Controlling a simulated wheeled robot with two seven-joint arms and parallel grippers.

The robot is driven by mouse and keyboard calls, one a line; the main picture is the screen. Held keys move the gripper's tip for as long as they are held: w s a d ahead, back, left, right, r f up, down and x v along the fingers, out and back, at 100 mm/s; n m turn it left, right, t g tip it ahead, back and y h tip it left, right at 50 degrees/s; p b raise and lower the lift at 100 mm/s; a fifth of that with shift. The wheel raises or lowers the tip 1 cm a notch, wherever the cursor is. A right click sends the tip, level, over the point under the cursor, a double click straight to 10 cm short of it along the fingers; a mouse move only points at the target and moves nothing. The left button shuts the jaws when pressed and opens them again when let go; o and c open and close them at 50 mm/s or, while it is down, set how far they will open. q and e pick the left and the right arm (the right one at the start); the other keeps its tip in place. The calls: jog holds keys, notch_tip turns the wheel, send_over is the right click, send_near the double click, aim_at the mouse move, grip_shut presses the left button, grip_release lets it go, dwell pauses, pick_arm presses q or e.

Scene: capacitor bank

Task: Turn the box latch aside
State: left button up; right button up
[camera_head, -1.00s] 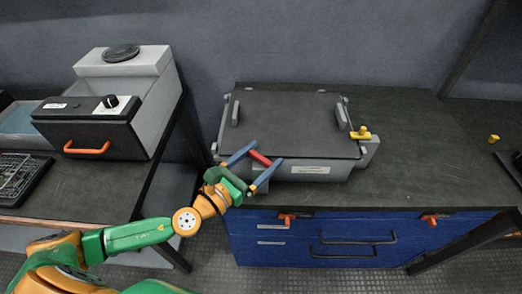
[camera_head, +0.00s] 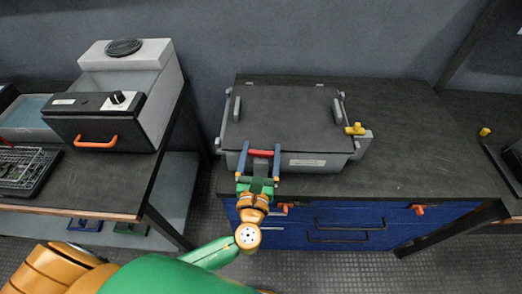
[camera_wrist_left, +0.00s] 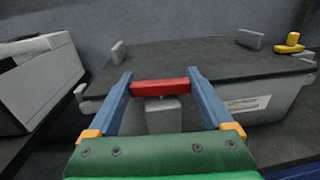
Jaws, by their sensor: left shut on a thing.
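The grey box (camera_head: 312,160) with a dark lid (camera_head: 285,115) stands on the workbench. Its red latch (camera_head: 261,152) is a short bar at the left part of the box front, now lying level. My left gripper (camera_head: 261,148) is shut on the latch, one blue finger at each end of the bar. In the left wrist view the red latch (camera_wrist_left: 160,86) spans between the fingers, above a grey block (camera_wrist_left: 163,115) on the box front. The right gripper is not in view.
A yellow knob (camera_head: 355,129) sits at the box's right side. The bench top (camera_head: 430,150) is clear to the right. Blue drawers (camera_head: 345,222) with orange latches are below. A grey device with an orange handle (camera_head: 95,142) stands on the left table.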

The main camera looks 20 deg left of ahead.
pick_arm(q)
jog(key=shift+r, duration=0.1)
dwell(0.3)
jog(key=o, duration=1.1)
jog(key=shift+o, duration=0.2)
jog(key=shift+s, duration=0.3)
jog(key=s+d+b, duration=0.1)
jog(key=s, duration=0.5)
jog(key=shift+s+d, duration=0.15)
jog(key=shift+d, duration=0.1)
